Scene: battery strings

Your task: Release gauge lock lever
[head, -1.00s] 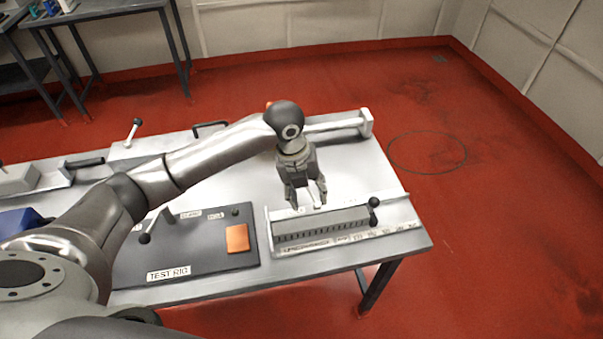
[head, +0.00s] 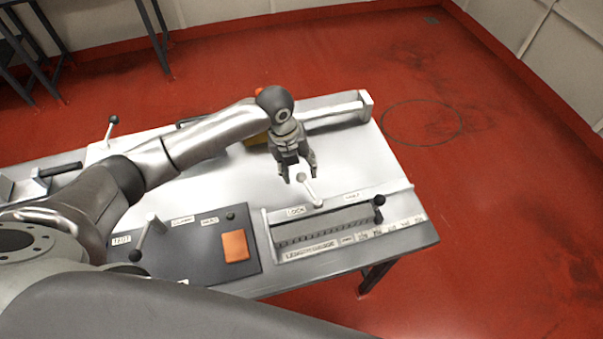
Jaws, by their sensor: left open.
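The length gauge (head: 330,243) sits at the right front of the table, with a slotted scale and a label reading LOCK (head: 296,211) along its back edge. A light lever with a ball end (head: 309,190) stands tilted at the back of the gauge, near the LOCK label. A black-knobbed handle (head: 379,203) stands at the gauge's right end. My left gripper (head: 299,176) is open, pointing down, just behind and above the lever's ball end. Whether it touches the ball I cannot tell. My right gripper is not in view.
A dark test rig panel (head: 205,265) with an orange pad (head: 235,246) and a knobbed lever (head: 147,237) lies left of the gauge. A long pale fixture (head: 330,113) runs along the table's back. The tabletop (head: 350,160) behind the gauge is clear.

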